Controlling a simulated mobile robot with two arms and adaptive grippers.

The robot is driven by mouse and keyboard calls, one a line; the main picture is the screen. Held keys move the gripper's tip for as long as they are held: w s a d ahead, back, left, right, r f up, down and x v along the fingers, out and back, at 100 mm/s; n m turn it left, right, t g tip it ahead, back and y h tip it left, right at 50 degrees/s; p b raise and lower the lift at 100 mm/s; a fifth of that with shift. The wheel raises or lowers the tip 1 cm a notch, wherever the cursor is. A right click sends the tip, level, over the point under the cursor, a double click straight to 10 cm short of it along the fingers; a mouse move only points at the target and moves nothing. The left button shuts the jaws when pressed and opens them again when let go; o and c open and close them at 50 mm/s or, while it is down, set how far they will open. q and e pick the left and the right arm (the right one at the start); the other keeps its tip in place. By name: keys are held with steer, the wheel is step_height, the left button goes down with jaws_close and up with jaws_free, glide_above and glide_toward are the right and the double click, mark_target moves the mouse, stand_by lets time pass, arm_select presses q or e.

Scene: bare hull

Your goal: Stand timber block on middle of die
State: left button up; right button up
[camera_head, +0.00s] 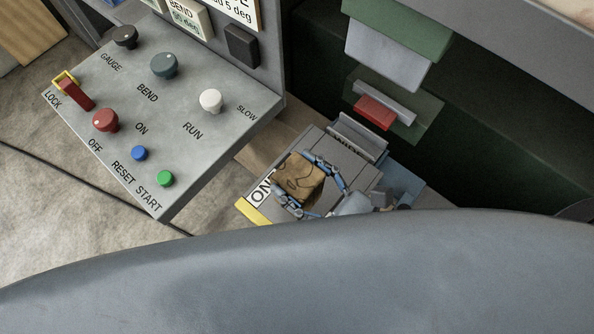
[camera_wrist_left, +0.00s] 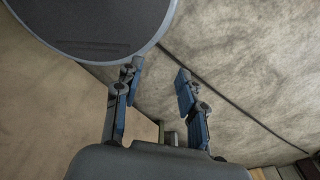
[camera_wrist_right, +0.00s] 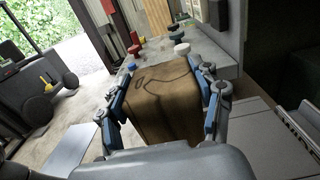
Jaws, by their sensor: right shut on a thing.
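The timber block (camera_head: 301,179), a brown wooden block with a dark curved mark on top, is in my right gripper (camera_head: 293,174). In the right wrist view the block (camera_wrist_right: 165,103) sits between both blue fingers, which press on its sides. It is held above a grey panel lettered "ON".
A control desk (camera_head: 185,100) with knobs and buttons stands at the left. The green upper beam with its pale punch (camera_head: 388,60) hangs over the bed. A grey rail (camera_head: 357,137) lies close beyond the block. My own grey body fills the bottom.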

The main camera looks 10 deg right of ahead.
steer(key=shift+w, duration=0.45)
steer(key=shift+w+d+f, duration=0.2)
steer(key=shift+w+d, duration=0.35)
steer(key=shift+d, duration=0.1)
arm_select(q)
step_height(320, 180, down, 8)
steer(key=a+b, duration=0.2)
steer(key=b, duration=0.6)
steer(key=shift+w, duration=0.3)
arm_select(e)
steer(key=w+d+f, duration=0.2)
steer(key=w+d, duration=0.5)
steer(key=d, duration=0.1)
steer(key=w+d+f, duration=0.3)
steer(key=w+d, duration=0.4)
steer(key=d, duration=0.1)
arm_select(q)
steer(key=shift+d, duration=0.1)
arm_select(e)
steer(key=shift+w+d, duration=0.1)
steer(key=o, duration=1.9)
